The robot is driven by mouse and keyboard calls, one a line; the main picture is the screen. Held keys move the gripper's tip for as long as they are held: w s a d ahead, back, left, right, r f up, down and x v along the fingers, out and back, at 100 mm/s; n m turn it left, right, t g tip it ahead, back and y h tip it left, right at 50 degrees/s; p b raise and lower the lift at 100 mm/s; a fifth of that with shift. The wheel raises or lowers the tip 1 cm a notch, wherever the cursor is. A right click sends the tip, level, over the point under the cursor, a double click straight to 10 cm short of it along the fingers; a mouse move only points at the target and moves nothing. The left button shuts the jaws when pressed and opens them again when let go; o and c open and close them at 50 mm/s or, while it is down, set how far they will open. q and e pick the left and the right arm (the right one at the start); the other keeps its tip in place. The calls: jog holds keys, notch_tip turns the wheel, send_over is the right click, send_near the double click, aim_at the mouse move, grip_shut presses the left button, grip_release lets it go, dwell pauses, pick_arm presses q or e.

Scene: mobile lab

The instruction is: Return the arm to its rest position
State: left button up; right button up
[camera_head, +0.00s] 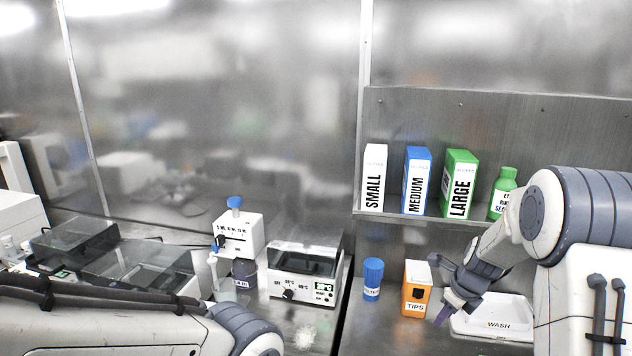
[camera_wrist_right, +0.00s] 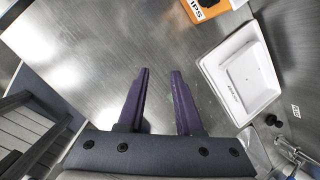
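My right arm comes in from the right in the head view.
A shelf (camera_head: 437,218) at the right holds the SMALL (camera_head: 374,178), MEDIUM (camera_head: 416,181) and LARGE (camera_head: 459,184) boxes and a green bottle (camera_head: 502,193). A blue-capped jar (camera_head: 372,280) stands left of the TIPS box. Lab devices (camera_head: 304,271) fill the left bench.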

jog(key=s+a+r+n+g+y, duration=0.1)
jog(key=s+a+r+n, duration=0.2)
jog(key=s+a+n, duration=0.45)
jog(key=s+a+r+n+g, duration=0.1)
jog(key=s+a+r+n, duration=0.3)
jog(key=a+n, duration=0.6)
jog(key=s+a+n+g, duration=0.1)
jog(key=s+a+n, duration=0.3)
jog(key=s+n, duration=0.5)
jog(key=s+a+r+n, duration=0.1)
jog(key=s+a+n, duration=0.3)
jog(key=s+n, duration=0.5)
jog(key=s, duration=0.4)
jog(key=shift+r+n+g, duration=0.3)
jog(key=shift+n+g, duration=0.05)
jog(key=shift+g, duration=0.05)
jog(key=shift+a, duration=0.1)
